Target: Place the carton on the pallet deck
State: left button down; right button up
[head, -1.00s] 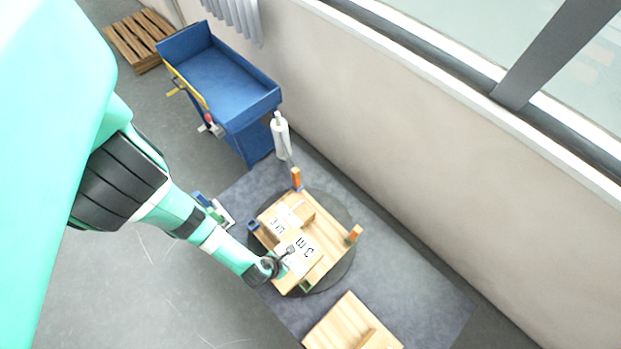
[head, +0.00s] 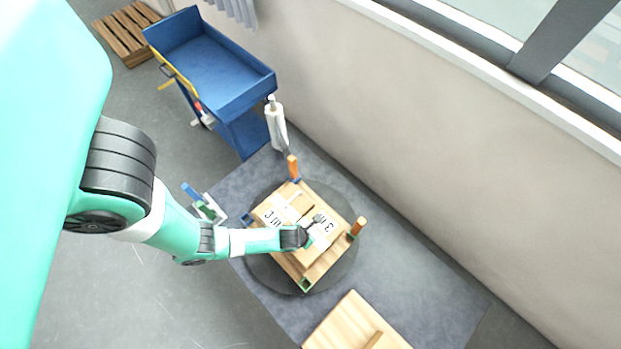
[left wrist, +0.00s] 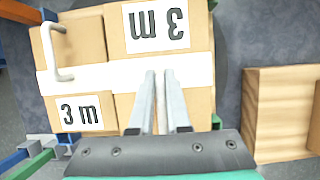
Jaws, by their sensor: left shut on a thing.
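A brown carton marked "3 m" (head: 328,229) is over the pallet deck (head: 318,266), right beside another carton (head: 276,214). My left gripper (head: 311,236) is over the first carton and shut on it. In the left wrist view the fingers (left wrist: 160,100) are close together over this carton (left wrist: 201,100); the gripped part is hidden between them. The other carton (left wrist: 80,85) has a white handle (left wrist: 57,50) and lies to its left. I cannot tell whether the held carton touches the deck. My right gripper is not in view.
Corner posts (head: 293,167) stand around the pallet, which is on a dark round turntable (head: 262,268). A blue trolley (head: 215,75) and a white bottle-like roll (head: 276,125) are behind, near the wall.

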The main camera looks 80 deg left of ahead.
pick_arm(q)
jog(key=shift+f+b, duration=0.65)
jog(key=shift+f, duration=1)
jog(key=c, duration=0.9)
grip_release()
jog(key=p+v, duration=0.6)
jog(key=v, duration=0.5)
jog(key=shift+r, duration=0.3)
jog(key=shift+s+r, duration=0.2)
jog(key=shift+r, duration=0.1)
